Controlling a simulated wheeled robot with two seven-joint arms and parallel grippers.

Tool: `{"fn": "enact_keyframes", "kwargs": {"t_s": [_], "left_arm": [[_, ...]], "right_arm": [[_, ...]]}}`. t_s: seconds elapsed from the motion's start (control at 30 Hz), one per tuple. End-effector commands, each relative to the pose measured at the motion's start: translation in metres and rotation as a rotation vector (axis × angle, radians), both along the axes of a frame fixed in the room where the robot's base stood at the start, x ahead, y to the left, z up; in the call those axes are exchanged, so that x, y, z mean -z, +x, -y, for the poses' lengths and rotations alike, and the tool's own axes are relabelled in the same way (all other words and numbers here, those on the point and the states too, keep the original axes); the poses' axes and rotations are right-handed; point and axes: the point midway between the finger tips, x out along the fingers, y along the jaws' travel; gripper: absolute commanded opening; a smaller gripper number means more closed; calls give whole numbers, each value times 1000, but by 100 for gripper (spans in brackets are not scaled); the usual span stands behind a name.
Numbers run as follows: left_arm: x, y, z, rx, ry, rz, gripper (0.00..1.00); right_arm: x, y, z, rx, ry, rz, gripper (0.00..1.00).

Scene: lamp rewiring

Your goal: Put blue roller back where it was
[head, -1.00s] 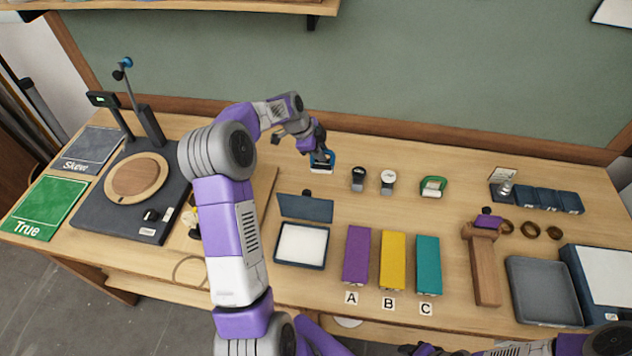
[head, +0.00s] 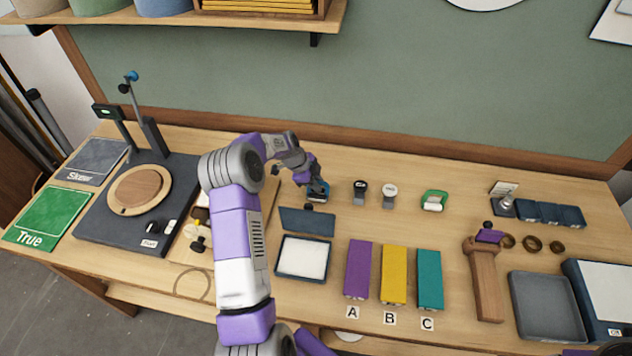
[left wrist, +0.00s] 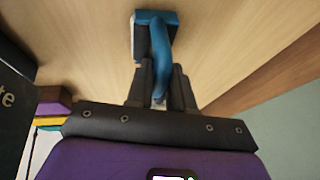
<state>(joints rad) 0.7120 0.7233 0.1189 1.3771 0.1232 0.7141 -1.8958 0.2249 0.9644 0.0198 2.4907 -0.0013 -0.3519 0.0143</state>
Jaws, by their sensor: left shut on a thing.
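My left gripper (head: 314,184) is shut on the blue roller (head: 318,193), behind the small tray's raised dark lid and left of the black-topped stamp. In the left wrist view, the blue roller (left wrist: 155,38) shows a curved blue handle and a pale edge, with the fingers (left wrist: 160,92) closed around the handle's near end. The roller is at or just above the wooden table; I cannot tell whether it touches. My right gripper is out of view.
A black stamp (head: 360,190), a white-topped one (head: 389,193) and a green-handled roller (head: 434,201) stand to the right. The pale-filled tray (head: 278,258) and purple (head: 357,268), yellow (head: 394,274) and teal (head: 429,278) blocks are nearer. Bare table lies around the roller.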

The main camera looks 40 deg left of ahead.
Motion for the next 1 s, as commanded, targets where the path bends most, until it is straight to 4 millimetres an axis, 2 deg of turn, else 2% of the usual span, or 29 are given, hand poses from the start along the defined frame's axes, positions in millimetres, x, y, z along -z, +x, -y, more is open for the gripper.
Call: {"fn": "enact_keyframes", "kwargs": {"t_s": [0.37,0.4,0.53,0.87,1.0], "left_arm": [[4,0,0,-1,1,2,0],[3,0,0,0,0,1,28],[3,0,0,0,0,1,47],[1,0,0,0,0,1,47],[-12,-4,-5,-3,4,4,47]], "right_arm": [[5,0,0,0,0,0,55],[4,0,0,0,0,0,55],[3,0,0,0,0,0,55],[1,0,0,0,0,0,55],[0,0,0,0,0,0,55]]}}
